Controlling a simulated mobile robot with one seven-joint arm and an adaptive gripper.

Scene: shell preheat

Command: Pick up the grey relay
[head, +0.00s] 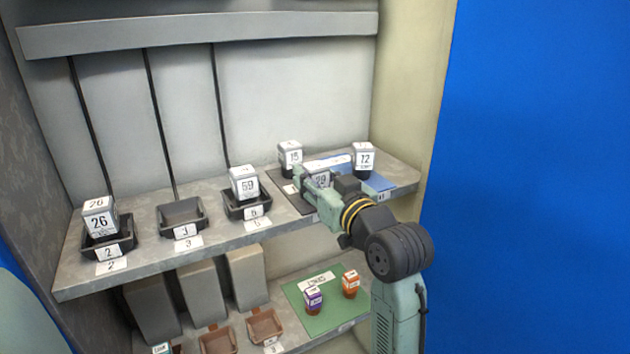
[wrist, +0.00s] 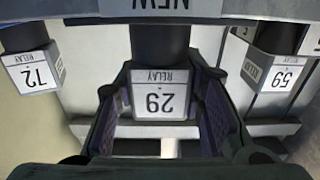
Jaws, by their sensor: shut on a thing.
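My gripper (head: 316,187) is at the right part of the upper shelf, its fingers closed around a grey relay marked 29 (head: 319,179). In the wrist view the grey relay (wrist: 160,92) sits between the two dark fingers, its label upside down. Whether its base touches the mat is hidden by my gripper. Other grey relays stand near: one that looks marked 15 (head: 290,156) behind, and one marked 72 (head: 364,158) to the right. The relay marked 59 (head: 244,183) and the one marked 26 (head: 100,219) sit in black trays.
The upper shelf has an empty black tray (head: 181,216) between the two filled ones. A dark mat (head: 285,184) and a blue mat (head: 380,183) lie at the right. A green mat (head: 318,322) below holds a purple and an orange piece. A side wall (head: 410,90) bounds the right.

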